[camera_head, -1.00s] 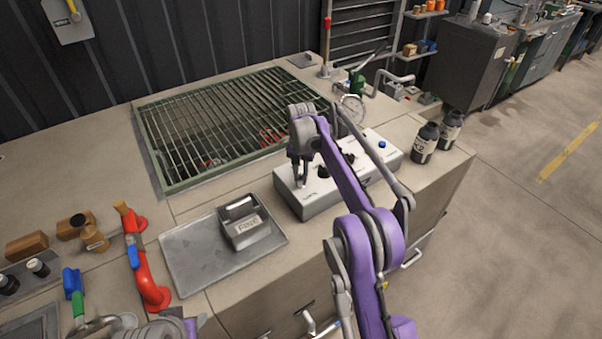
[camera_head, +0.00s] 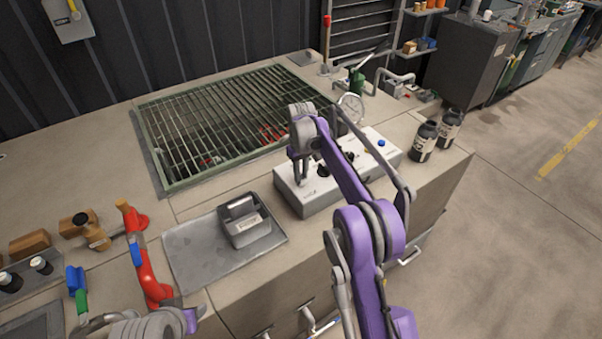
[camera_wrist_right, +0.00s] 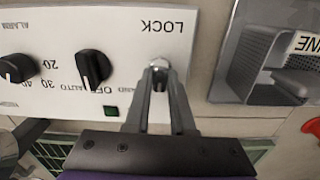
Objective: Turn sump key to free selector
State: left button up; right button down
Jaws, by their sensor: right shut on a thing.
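The white control panel (camera_head: 295,198) sits on the bench, and its face also shows upside down in the right wrist view (camera_wrist_right: 195,25). My right gripper (camera_wrist_right: 158,78) is shut on the small metal sump key (camera_wrist_right: 159,64) at the LOCK mark. The fingers hide most of the key. In the head view my right gripper (camera_head: 303,180) points down at the panel's left end. The black selector knob (camera_wrist_right: 94,68) is beside the key, near the OFF and AUTO marks. My left gripper is not clearly visible; part of my left arm (camera_head: 150,328) shows at the bottom left.
A second black knob (camera_wrist_right: 17,68) and a green square (camera_wrist_right: 111,111) are on the panel. A grey tray (camera_head: 190,265) with a metal box (camera_head: 245,230) is left of it. A grating (camera_head: 190,185) lies behind. Two black bottles (camera_head: 424,142) stand right.

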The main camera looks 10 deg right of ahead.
aim_at(301, 175)
jog(key=shift+n, duration=0.3)
dwell(0.4)
jog(key=c, duration=0.8)
grip_release()
jog(key=shift+o, duration=0.2)
pick_arm(q)
jog(key=shift+w+r+p, duration=0.55)
jog(key=shift+r+p, duration=0.05)
jog(key=shift+r, duration=0.3)
pick_arm(e)
notch_tip(301, 175, up, 11)
